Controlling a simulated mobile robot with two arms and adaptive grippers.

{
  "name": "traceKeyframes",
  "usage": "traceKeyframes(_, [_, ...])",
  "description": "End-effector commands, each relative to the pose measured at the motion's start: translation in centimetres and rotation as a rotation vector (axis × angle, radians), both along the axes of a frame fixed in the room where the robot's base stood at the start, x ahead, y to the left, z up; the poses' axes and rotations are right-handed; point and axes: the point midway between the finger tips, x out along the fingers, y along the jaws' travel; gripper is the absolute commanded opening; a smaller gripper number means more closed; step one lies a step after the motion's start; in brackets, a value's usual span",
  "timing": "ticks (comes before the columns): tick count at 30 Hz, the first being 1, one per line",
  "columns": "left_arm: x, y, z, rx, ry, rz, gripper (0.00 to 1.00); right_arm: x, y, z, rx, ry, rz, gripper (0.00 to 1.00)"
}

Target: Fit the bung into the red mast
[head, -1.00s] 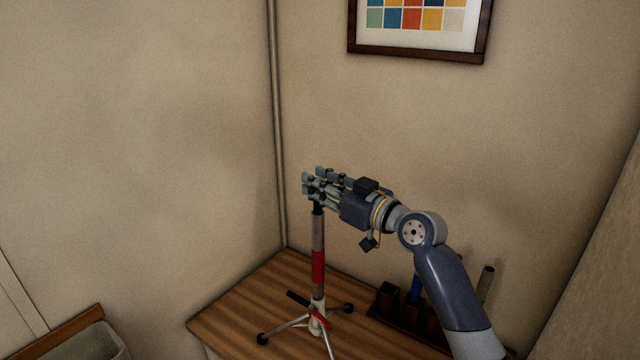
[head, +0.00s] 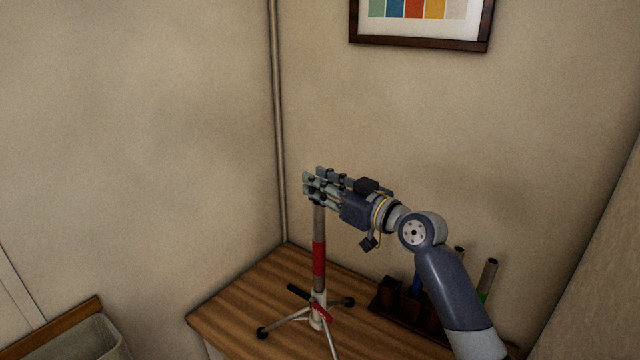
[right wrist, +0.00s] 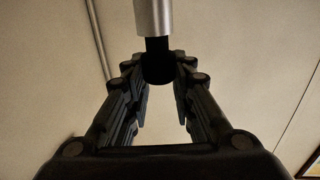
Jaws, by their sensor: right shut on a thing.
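The red mast (head: 319,262) stands upright on a tripod base on the wooden table, a grey tube with a red band and a red tag low down. My right gripper (head: 309,185) is right at the mast's top end, shut on the bung. In the right wrist view the black bung (right wrist: 158,69) sits between the fingertips of the right gripper (right wrist: 159,75). Its narrower neck points at the grey tube end (right wrist: 153,17) and meets it, in line. Part of the neck shows outside the tube; how much is inside I cannot tell. My left gripper is out of view.
A dark rack (head: 388,293) with several upright tubes stands on the table (head: 245,296) behind my right forearm. A pale bin (head: 97,338) is at the lower left. A framed picture (head: 420,42) hangs on the wall. The table's left part is clear.

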Motion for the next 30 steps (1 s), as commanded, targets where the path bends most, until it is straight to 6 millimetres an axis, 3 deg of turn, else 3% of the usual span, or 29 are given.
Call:
traceKeyframes(17, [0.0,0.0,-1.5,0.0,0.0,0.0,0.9,0.0,-0.1,-1.6,0.0,0.0,-0.001,0.03])
traceKeyframes(18, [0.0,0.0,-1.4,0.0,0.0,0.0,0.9,0.0,-0.1,-1.5,0.0,0.0,-0.001,0.27])
traceKeyframes(21, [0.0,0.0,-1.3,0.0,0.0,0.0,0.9,0.0,-0.1,-1.5,0.0,0.0,-0.001,0.46])
traceKeyframes(30, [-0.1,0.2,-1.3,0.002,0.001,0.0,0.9,0.0,-0.1,-1.5,-0.001,0.0,-0.001,0.46])
